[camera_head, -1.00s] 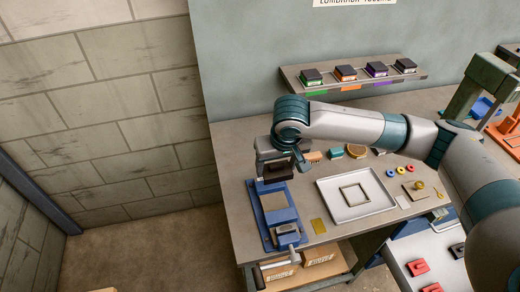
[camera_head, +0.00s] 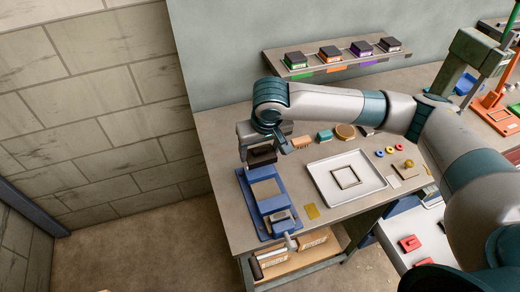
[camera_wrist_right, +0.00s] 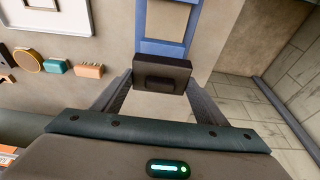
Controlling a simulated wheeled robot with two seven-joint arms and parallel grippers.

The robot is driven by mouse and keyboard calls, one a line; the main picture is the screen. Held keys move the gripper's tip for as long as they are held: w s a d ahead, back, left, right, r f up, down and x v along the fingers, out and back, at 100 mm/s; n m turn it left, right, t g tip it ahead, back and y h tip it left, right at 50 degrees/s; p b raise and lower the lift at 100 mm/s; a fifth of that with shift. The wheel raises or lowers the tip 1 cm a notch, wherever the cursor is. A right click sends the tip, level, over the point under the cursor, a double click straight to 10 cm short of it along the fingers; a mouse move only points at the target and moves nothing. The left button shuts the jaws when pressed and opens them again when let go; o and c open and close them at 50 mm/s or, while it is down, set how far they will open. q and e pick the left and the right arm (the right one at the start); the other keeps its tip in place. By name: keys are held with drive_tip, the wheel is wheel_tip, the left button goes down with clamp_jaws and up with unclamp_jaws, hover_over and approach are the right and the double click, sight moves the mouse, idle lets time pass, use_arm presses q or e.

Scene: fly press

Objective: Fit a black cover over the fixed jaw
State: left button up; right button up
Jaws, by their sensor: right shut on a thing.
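My right gripper (camera_head: 256,148) is shut on a black cover (camera_head: 261,156) at the far end of the blue vise (camera_head: 245,193). In the right wrist view the black cover (camera_wrist_right: 162,75) sits between the two fingers, its wide face with a raised middle towards the camera. The blue vise (camera_wrist_right: 164,48) runs on just beyond it there. The fixed jaw is hidden by the cover and gripper, so I cannot tell whether the cover touches it or hangs above. The sliding jaw (camera_head: 281,219) and handle are at the near end. My left gripper is not in view.
A white tray (camera_head: 329,191) with a square frame stands right of the vise. Brushes, coloured rings and small parts lie behind and right. A wall shelf (camera_head: 300,68) holds several dark-topped blocks. The table's left edge is close to the vise.

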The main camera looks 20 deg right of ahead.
sight(260, 172)
drive_tip(key=shift+f+b, duration=1.9)
drive_tip(key=shift+b, duration=0.1)
drive_tip(key=shift+f, duration=0.8)
drive_tip(key=shift+p, duration=1.3)
drive_tip(key=shift+f, duration=0.4)
idle(0.5)
